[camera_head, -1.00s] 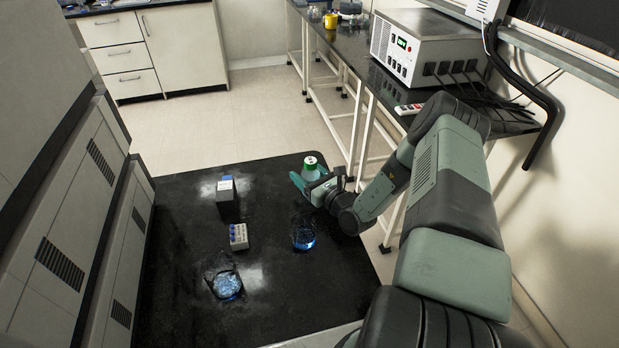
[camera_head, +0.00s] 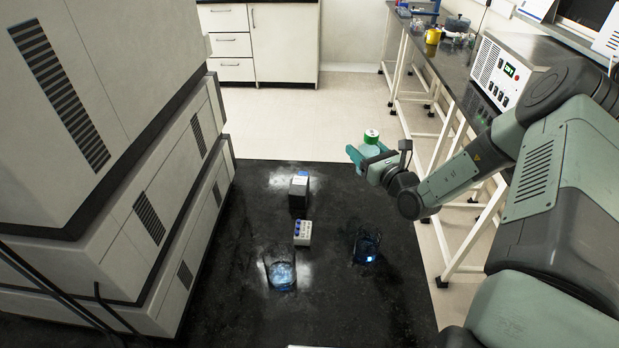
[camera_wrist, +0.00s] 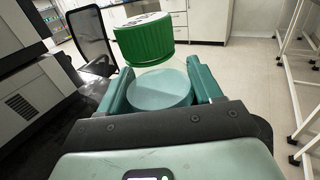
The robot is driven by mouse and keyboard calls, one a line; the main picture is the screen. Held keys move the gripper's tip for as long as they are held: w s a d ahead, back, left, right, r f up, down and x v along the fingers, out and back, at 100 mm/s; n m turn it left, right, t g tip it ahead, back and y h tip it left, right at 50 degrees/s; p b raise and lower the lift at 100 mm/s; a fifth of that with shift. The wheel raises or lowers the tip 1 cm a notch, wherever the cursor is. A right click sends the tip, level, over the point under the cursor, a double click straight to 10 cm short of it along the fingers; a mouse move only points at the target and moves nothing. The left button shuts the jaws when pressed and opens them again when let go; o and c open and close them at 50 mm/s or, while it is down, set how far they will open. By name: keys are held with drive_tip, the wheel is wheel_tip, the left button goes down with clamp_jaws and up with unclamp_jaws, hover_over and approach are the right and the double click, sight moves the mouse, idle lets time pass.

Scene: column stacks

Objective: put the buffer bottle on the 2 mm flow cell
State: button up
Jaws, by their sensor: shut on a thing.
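The buffer bottle, with a green cap (camera_head: 371,136) and a pale teal body (camera_wrist: 160,89), is in my gripper (camera_head: 368,156). The gripper is shut on the bottle, one finger on each side in the wrist view. I hold it upright, above the back right part of the black bench top (camera_head: 400,300). No label for the 2 mm flow cell is readable. A dark box with a pale, blue-marked top (camera_head: 298,192) stands to the left of the gripper. A small grey block with blue tops (camera_head: 303,233) stands in front of that box. I cannot tell which is the flow cell.
A glass vessel with pale blue contents (camera_head: 281,274) stands front left, and a dark blue glass vessel (camera_head: 366,246) stands to the right of the grey block. Large cabinet-like instruments (camera_head: 150,215) line the left side. The front right of the black top is clear.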

drive_tip(key=w+a+r+n+g+y, duration=0.1)
drive_tip(key=a+r+n+g+y, duration=0.1)
drive_tip(key=a, duration=0.7)
drive_tip(key=w+a+r+n+g+y, duration=0.1)
drive_tip(key=a+r+y, duration=0.1)
drive_tip(key=a, duration=0.7)
hover_over(296, 177)
drive_tip(key=shift+w+a+f, duration=0.1)
drive_tip(key=shift+f, duration=4.65)
drive_tip(key=shift+f, duration=0.1)
drive_tip(key=o, duration=1.2)
drive_tip(key=shift+f, duration=0.1)
drive_tip(key=shift+r, duration=0.2)
drive_tip(key=v, duration=1.2)
